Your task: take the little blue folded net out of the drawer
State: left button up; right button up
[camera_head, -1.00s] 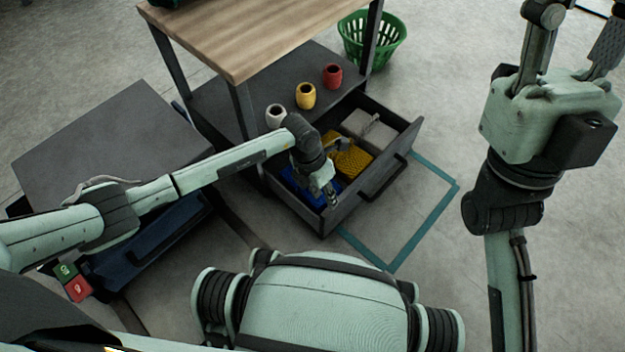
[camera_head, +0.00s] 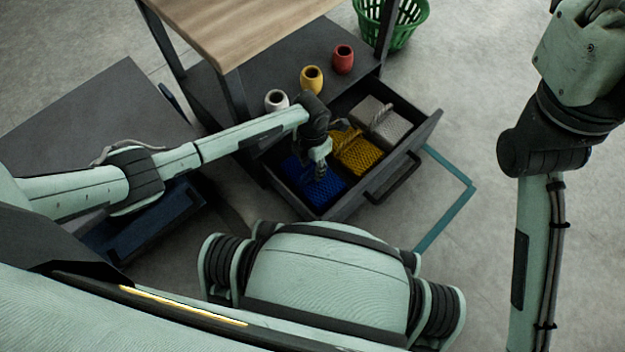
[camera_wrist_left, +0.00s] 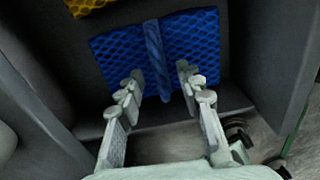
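The blue folded net (camera_head: 328,189) lies at the near left end of the open drawer (camera_head: 350,207). In the left wrist view the blue net (camera_wrist_left: 118,58) has a raised blue strap across its middle. My left gripper (camera_head: 320,168) is over the blue net. In the wrist view my left gripper (camera_wrist_left: 158,78) is open, its fingers on either side of the strap, with gaps. I cannot tell whether the fingertips touch the net. My right gripper is at the upper right; only its body shows, and its fingers are cut off by the frame.
White (camera_head: 276,101), yellow (camera_head: 312,80) and red (camera_head: 343,59) pots stand on the shelf behind. A green basket (camera_head: 408,28) stands on the floor. The drawer walls are close around my left gripper.

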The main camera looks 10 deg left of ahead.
pick_arm(q)
jog(key=shift+f, duration=0.25)
jog(key=shift+c, duration=0.6)
grip_shut()
jog(key=shift+w, duration=0.1)
